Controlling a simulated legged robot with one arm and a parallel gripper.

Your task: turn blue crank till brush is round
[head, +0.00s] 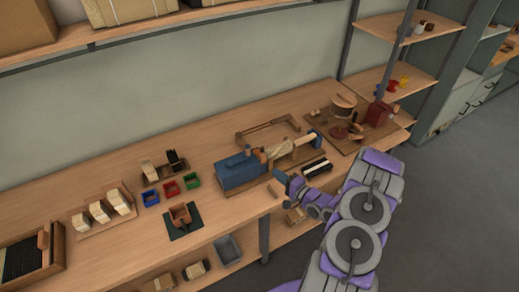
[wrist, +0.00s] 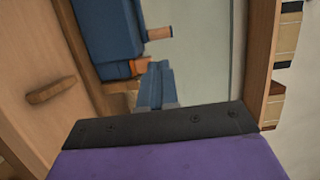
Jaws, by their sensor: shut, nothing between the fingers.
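A blue machine (head: 238,170) stands on a wooden base on the bench, with a cream tapered piece (head: 279,150) at its right, maybe the brush. The blue body also shows in the wrist view (wrist: 108,35), with wooden pegs (wrist: 159,33) sticking out of it. A smaller blue block (head: 316,136) is at the base's far right end. I cannot tell which part is the blue crank. My gripper (head: 281,177) has blue fingers, shut and empty, in front of the machine's right part. The fingers (wrist: 157,84) are near the lower peg in the wrist view; contact is unclear.
A wooden fixture with a red block (head: 379,114) stands to the right. Small blue, red and green bins (head: 171,188) and a dark mat with a wooden box (head: 183,221) are left. A wooden clamp-like frame (head: 268,124) lies behind. A lower shelf is below.

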